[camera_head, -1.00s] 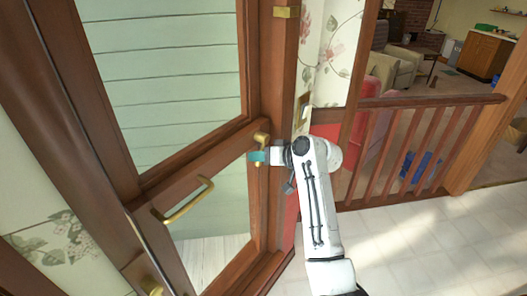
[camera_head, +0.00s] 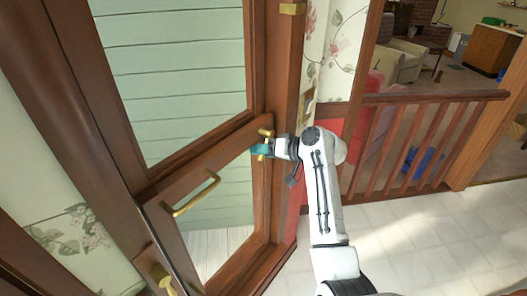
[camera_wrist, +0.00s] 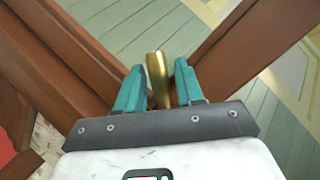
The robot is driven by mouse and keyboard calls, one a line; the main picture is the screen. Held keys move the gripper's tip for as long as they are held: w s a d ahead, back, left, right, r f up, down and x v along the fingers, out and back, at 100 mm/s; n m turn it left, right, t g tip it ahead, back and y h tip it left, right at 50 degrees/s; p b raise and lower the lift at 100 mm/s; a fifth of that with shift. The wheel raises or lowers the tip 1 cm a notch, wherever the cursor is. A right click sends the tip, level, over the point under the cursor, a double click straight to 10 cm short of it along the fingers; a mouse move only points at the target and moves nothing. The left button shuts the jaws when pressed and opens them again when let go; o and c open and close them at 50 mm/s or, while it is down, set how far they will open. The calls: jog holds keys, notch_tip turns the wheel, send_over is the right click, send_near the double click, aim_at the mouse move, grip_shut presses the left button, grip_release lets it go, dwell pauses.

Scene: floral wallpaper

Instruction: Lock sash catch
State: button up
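The brass sash catch (camera_head: 265,133) sits on the rail of a brown wooden window sash, near the frame's upright. My gripper (camera_head: 261,149) is at the catch, with its teal fingers just below the catch's top. In the wrist view, a tapered brass part (camera_wrist: 157,80) of the catch stands between the two teal fingers of my gripper (camera_wrist: 158,84). The fingers are apart, with a narrow gap seen on each side of the brass. The catch's base is hard to make out behind the fingers.
A brass pull handle (camera_head: 194,193) is on the sash to the left. A brass knob (camera_head: 162,279) is at the lower left. A brass hinge-like piece (camera_head: 292,9) is on the frame above. A wooden railing (camera_head: 430,140) stands at the right, over open tiled floor (camera_head: 430,240).

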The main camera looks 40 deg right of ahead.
jog(key=shift+o, duration=1)
jog(key=shift+a+r, duration=0.1)
